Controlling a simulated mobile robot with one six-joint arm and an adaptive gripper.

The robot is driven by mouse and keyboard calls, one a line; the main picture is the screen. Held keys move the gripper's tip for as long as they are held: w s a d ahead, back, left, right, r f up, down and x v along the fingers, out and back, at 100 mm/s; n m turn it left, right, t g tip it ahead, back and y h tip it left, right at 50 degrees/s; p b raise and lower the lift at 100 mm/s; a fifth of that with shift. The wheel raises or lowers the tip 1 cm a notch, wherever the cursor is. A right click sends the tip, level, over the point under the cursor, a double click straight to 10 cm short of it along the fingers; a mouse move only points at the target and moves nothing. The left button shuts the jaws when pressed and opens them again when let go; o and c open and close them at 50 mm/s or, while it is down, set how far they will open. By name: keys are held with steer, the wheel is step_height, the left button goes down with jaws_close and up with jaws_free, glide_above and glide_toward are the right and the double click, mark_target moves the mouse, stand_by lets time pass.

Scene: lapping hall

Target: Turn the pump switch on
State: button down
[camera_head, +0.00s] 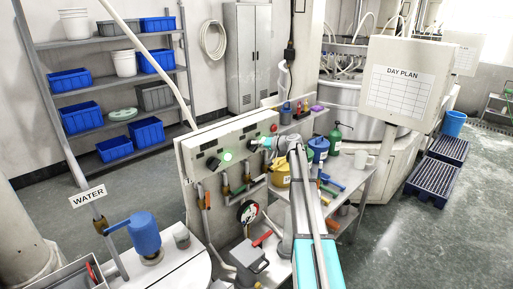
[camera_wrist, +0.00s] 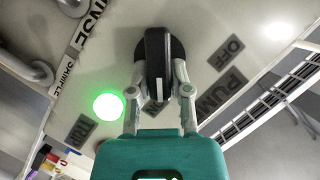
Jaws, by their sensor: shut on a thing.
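The pump switch (camera_wrist: 155,50) is a black rotary knob on the pale control panel (camera_head: 210,143). My gripper (camera_wrist: 160,78) is shut on the knob, one finger on each side; in the head view it reaches the panel's right part (camera_head: 266,143). A white mark shows on the knob's lower end in the wrist view, toward a label mostly hidden by my gripper. The OFF label (camera_wrist: 230,52) is at upper right, away from that mark, and the PUMP label (camera_wrist: 222,94) is to the right.
A red lamp (camera_head: 274,127) sits at the panel's upper right. Hoses and valves hang below the panel. A bench (camera_head: 350,185) with bottles and a mug stands to the right. A blue pump (camera_head: 145,234) is at lower left. The DAY PLAN board (camera_head: 397,105) stands behind.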

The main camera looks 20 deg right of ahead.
steer(key=shift+d+f+m+y+b, duration=0.15)
steer(key=shift+m+y+b, duration=0.4)
steer(key=shift+m, duration=0.35)
steer(key=c, duration=0.6)
jaws_free()
steer(key=shift+o, duration=0.2)
